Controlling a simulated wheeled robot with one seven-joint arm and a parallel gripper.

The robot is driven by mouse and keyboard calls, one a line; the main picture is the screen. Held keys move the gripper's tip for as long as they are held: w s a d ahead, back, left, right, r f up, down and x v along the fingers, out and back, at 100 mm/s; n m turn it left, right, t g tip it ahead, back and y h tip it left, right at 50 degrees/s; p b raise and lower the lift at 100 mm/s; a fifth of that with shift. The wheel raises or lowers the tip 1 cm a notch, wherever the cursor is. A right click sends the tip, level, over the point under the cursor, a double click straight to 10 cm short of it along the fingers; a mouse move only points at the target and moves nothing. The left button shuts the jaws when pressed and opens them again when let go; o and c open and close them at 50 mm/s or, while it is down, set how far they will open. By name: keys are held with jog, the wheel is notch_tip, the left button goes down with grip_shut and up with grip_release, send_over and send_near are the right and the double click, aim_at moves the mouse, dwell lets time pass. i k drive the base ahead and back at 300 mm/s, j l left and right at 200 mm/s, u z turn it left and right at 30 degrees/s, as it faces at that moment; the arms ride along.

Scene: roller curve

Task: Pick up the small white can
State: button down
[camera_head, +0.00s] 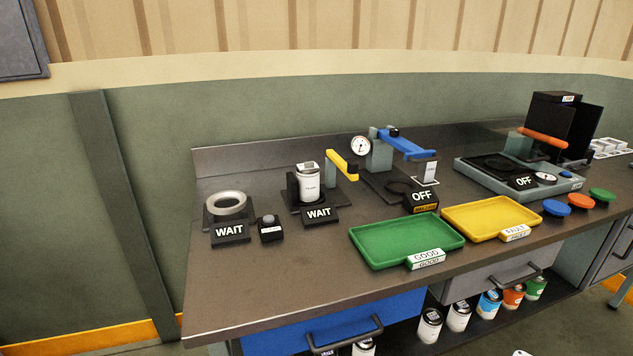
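A small white can (309,187) with dark print stands upright on the bench, in a dark holder with a yellow arm (342,166) beside it. A black "WAIT" sign (319,216) stands in front of this holder. More white cans (430,326) with dark labels stand on the shelf under the bench, a second one (458,317) close beside the first. Another white can (363,348) is partly cut off at the bottom edge. Which can is meant I cannot tell. My gripper is not in view.
On the bench (235,290) stand a ring fixture (227,204), a gauge press with a blue lever (405,145), a green tray (390,243) and a yellow tray (480,218). A blue drawer (290,338) is below. The front left of the bench top is clear.

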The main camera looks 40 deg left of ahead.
aim_at(309, 181)
jog(key=u, duration=1.85)
jog(key=i+j, duration=0.15)
jog(key=j, duration=0.2)
jog(key=i+j+u, duration=0.1)
jog(key=j, duration=0.25)
jog(key=i+j, duration=0.15)
jog(key=j, duration=0.15)
jog(key=i+j+u, duration=0.15)
jog(key=j, duration=0.2)
